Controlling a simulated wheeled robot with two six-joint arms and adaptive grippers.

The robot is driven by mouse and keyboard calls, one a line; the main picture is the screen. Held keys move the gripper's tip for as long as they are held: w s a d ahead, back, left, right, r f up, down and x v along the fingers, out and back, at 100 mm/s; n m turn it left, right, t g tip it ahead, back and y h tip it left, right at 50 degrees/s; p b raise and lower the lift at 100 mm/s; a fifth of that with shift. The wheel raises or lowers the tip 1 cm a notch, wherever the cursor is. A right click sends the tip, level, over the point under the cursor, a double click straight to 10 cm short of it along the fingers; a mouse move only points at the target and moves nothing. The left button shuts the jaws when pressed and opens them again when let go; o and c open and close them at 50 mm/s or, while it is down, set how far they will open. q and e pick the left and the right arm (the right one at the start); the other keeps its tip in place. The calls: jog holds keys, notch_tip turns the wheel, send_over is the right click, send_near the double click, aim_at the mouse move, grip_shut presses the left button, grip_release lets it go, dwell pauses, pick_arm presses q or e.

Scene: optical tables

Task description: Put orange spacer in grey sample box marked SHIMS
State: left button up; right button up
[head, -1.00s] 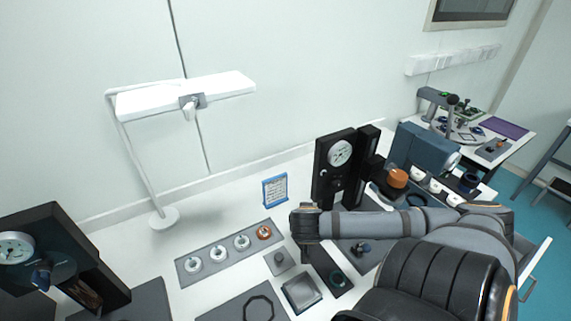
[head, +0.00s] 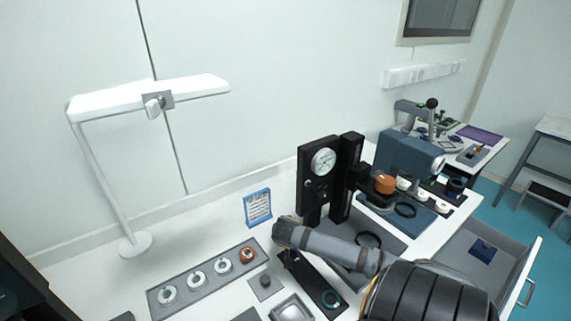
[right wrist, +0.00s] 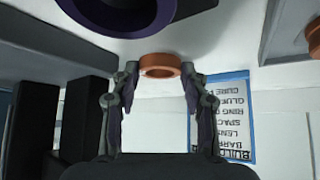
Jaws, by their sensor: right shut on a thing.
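My right gripper (right wrist: 159,76) is shut on an orange spacer (right wrist: 160,58), a ring held between its two fingertips in the right wrist view. In the head view my right arm reaches in from the lower right above the bench, and its wrist hides the gripper's fingers and the spacer. A small grey box (head: 290,308) sits at the lower middle of the head view; I cannot read any SHIMS mark on it. My left gripper is not in view.
A grey strip (head: 205,282) carries several rings, one orange. A blue-framed sign (head: 257,207) stands behind it. A black stand with a dial (head: 323,163) is just beyond my arm. An open grey drawer (head: 500,262) juts out at right.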

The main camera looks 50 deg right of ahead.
jog(key=shift+f, duration=0.2)
jog(key=o, duration=0.9)
jog(key=shift+c, duration=0.2)
jog(key=shift+r, duration=0.1)
